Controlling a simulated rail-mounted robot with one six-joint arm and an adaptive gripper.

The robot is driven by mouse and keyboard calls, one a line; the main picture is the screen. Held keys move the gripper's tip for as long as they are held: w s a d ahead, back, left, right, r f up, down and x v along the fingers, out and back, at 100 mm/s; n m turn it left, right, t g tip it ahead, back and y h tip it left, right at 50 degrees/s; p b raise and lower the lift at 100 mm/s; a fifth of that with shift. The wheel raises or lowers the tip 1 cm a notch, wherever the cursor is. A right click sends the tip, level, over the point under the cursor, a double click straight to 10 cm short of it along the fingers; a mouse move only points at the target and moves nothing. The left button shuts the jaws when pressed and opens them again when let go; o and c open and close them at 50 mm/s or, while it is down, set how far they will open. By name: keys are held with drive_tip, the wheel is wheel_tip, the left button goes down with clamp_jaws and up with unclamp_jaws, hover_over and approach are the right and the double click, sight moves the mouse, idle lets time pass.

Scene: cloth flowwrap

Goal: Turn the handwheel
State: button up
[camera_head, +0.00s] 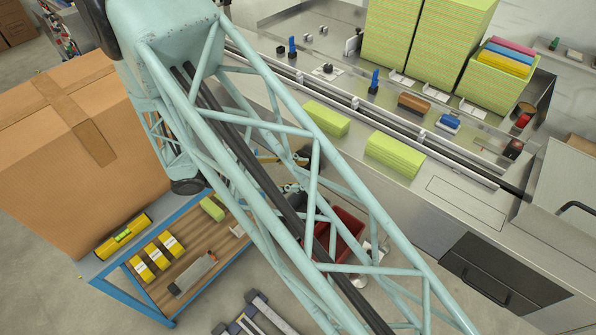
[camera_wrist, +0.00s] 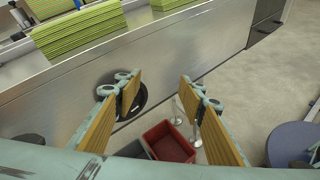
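The handwheel appears in the wrist view as a dark round wheel (camera_wrist: 140,102) on the machine's metal side panel. My left finger in that view covers part of it. My gripper (camera_wrist: 157,88) is open and empty, its two tan-padded fingers wide apart. The gap between the fingers shows metal panel and floor, with the wheel behind the left finger rather than centred. I cannot tell whether the finger touches the wheel. In the head view my pale lattice arm hides most of this area.
A red bin (camera_wrist: 168,142) stands on the floor below the gripper, near a post with a round base. The steel machine (camera_head: 470,205) carries green cloth stacks (camera_head: 395,154). A blue-framed cart (camera_head: 150,318) with yellow items and a large cardboard box (camera_head: 70,190) stand left.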

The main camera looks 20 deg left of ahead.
drive_tip(key=s+a+f+n+t+y, duration=0.3)
drive_tip(key=s+a+f+n+t, duration=0.3)
drive_tip(key=a+f+n+t, duration=0.1)
drive_tip(key=shift+s+a+n+t+y, duration=0.25)
drive_tip(key=shift+a+n+t+y, duration=0.15)
drive_tip(key=shift+a+n+t, duration=0.35)
drive_tip(key=shift+w+d, duration=0.15)
drive_tip(key=shift+d, duration=0.1)
drive_tip(key=x, duration=1.3)
drive_tip(key=shift+w+d, duration=0.15)
idle(0.4)
drive_tip(key=c, duration=0.9)
